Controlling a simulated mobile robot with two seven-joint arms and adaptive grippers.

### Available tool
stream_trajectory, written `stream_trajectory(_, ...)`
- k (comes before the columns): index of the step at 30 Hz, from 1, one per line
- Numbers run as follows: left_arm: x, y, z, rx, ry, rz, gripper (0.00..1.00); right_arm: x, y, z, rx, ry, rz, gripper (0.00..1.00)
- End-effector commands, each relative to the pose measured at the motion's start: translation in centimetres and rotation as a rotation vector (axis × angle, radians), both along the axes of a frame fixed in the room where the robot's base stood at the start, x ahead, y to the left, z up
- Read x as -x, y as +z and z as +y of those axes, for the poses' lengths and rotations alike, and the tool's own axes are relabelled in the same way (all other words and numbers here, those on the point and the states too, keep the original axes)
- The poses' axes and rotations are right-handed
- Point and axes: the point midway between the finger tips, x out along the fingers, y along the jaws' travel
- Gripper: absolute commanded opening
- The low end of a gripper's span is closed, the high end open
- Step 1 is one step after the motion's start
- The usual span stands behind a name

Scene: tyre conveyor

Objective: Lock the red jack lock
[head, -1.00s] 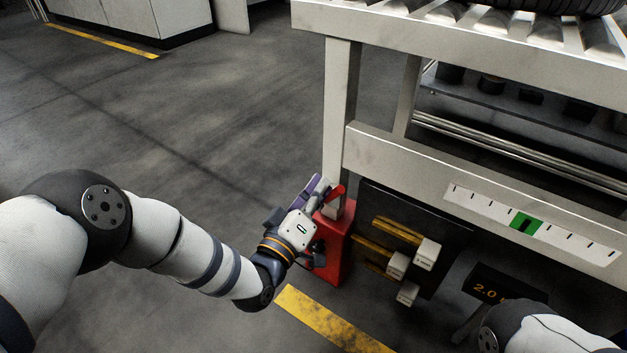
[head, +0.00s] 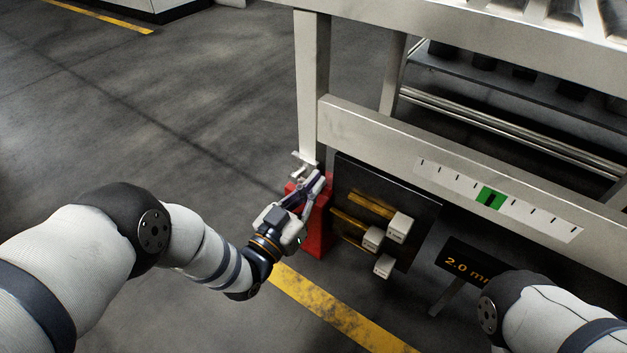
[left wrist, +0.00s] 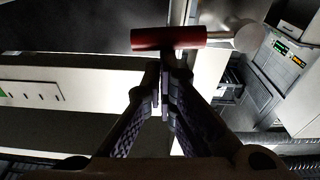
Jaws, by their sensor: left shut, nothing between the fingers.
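The red jack (head: 318,238) stands on the floor under the front left leg of the conveyor frame, partly hidden by my left gripper. In the left wrist view the lock's red handle (left wrist: 168,38) lies crosswise just beyond my fingertips, with a pale rounded end at its right. My left gripper (head: 316,180) is at the top of the jack, fingers pointing up and to the right. It also shows in the left wrist view (left wrist: 165,68), shut and empty, its tips close below the red handle. I cannot tell whether they touch it. My right gripper is out of view.
The conveyor frame's rail (head: 370,130) runs above and right of the jack. A scale with a green mark (head: 491,198) is on the rail. Open floor lies to the left.

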Motion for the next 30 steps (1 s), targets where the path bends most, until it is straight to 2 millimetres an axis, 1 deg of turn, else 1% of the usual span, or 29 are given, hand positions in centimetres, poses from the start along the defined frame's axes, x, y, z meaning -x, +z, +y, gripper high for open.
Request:
stream_trajectory(1,0.1,-0.3,0.0,0.001,-0.001,0.004,0.0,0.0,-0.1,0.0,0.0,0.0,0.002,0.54)
stream_trajectory(7,0.1,-0.7,-0.1,0.002,0.0,0.004,0.0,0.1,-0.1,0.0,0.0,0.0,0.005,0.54)
stream_trajectory(25,0.1,-0.8,-0.1,0.004,0.0,0.005,0.0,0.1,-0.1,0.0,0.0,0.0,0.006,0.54)
stream_trajectory(28,0.0,-0.2,-0.1,0.004,0.0,0.003,0.0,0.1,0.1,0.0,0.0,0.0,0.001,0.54)
stream_trajectory(30,-0.2,1.0,-0.2,0.004,0.001,0.0,0.0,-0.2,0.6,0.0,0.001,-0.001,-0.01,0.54)
